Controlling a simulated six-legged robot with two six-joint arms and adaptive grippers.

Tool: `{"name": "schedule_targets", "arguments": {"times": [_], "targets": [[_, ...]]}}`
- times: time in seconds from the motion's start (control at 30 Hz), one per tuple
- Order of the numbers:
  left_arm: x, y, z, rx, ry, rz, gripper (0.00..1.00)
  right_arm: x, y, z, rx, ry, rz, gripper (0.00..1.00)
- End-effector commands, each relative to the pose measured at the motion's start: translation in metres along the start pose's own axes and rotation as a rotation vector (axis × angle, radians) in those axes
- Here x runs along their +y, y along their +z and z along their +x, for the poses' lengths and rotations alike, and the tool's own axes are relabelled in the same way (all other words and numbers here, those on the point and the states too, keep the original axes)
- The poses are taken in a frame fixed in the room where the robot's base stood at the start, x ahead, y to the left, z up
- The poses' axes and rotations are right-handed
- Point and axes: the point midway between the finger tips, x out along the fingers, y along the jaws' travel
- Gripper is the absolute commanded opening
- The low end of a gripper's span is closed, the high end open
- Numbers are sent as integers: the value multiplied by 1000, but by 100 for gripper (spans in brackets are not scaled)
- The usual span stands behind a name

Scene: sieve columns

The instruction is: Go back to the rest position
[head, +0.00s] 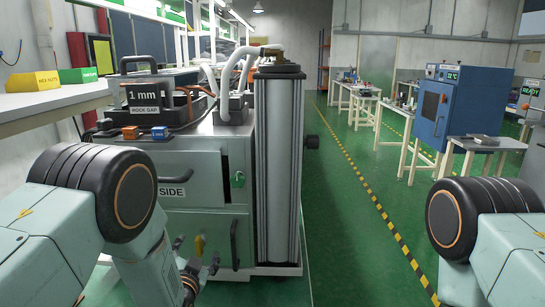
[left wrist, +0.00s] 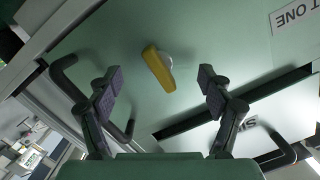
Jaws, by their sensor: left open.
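My left gripper (head: 199,256) is open and empty low in front of the grey-green cabinet (head: 195,222), near a yellow knob (head: 200,244) on its front. In the left wrist view, the jaws of my left gripper (left wrist: 160,90) are spread wide. The yellow knob (left wrist: 158,67) shows beyond and between them, on the flat green panel, and nothing is held. A black bar handle (head: 235,244) is on the cabinet front to the right of the gripper. My right arm shows only at the right edge; its gripper is outside the frame.
A tall clear-sided column (head: 278,170) stands at the cabinet's right. A box marked 1 mm (head: 147,95) sits on top. Green floor (head: 345,230) with a striped line is open to the right. A blue oven (head: 444,105) stands on a white table further back.

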Motion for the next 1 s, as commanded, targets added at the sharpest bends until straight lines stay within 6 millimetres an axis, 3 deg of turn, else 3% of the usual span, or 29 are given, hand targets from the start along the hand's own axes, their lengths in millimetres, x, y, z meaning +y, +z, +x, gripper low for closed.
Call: {"name": "schedule_targets", "arguments": {"times": [0.63, 1.0], "targets": [[-4, 1, 0, 0, 77, -514, 80, 0, 0, 0, 0, 0, 0, 40], [-8, 2, -53, -2, 78, -515, 80, 0, 0, -4, 0, 0, 0, 40]]}}
